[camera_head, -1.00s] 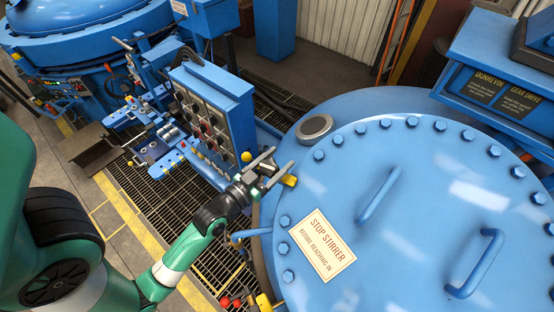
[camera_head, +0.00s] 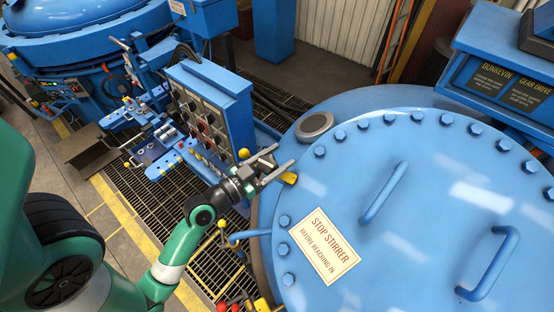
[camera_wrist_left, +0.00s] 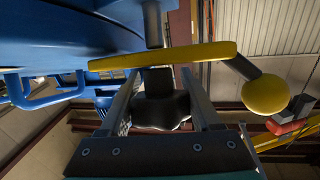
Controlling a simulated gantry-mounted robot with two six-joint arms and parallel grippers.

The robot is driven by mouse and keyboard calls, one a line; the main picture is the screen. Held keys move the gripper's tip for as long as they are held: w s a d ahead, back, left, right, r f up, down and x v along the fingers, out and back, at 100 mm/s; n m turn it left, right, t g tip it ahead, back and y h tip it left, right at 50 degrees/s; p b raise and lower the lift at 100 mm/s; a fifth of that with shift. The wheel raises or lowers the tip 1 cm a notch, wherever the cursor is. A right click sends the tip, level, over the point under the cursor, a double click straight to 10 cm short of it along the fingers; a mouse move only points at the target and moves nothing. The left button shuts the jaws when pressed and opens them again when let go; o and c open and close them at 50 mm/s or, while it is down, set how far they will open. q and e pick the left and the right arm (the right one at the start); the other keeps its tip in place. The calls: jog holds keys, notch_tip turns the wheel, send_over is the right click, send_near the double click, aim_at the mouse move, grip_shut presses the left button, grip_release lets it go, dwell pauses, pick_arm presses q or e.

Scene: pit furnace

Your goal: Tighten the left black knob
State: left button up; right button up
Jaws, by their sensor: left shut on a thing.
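The left black knob (camera_wrist_left: 162,104) sits under a yellow bar (camera_wrist_left: 162,56) in the left wrist view, between the two fingers of my left gripper (camera_wrist_left: 160,92). The gripper is shut on it. A dark stem rises above the bar. In the head view my left gripper (camera_head: 284,157) is at the left rim of the large blue lid. The knob is hidden there, and a small yellow part (camera_head: 289,178) shows beside the fingertips. My right gripper is not in view.
The blue lid (camera_head: 420,190) has raised handles (camera_head: 384,193) and rim bolts. A blue control box (camera_head: 207,110) stands behind and left of the gripper. A yellow ball on a dark arm (camera_wrist_left: 266,95) sits close to the knob. Floor grating (camera_head: 150,205) lies below.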

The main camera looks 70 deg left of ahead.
aim_at(259, 170)
pick_arm(q)
jog(key=o, duration=1.4)
jog(key=shift+c, duration=0.2)
jog(key=shift+s, duration=0.1)
jog(key=b+v, duration=0.1)
jog(key=v, duration=0.8)
jog(key=shift+s+d, duration=0.1)
jog(key=shift+s, duration=0.3)
jog(key=shift+v, duration=0.85)
jog(key=shift+w+d+r, duration=0.1)
jog(key=shift+d, duration=0.05)
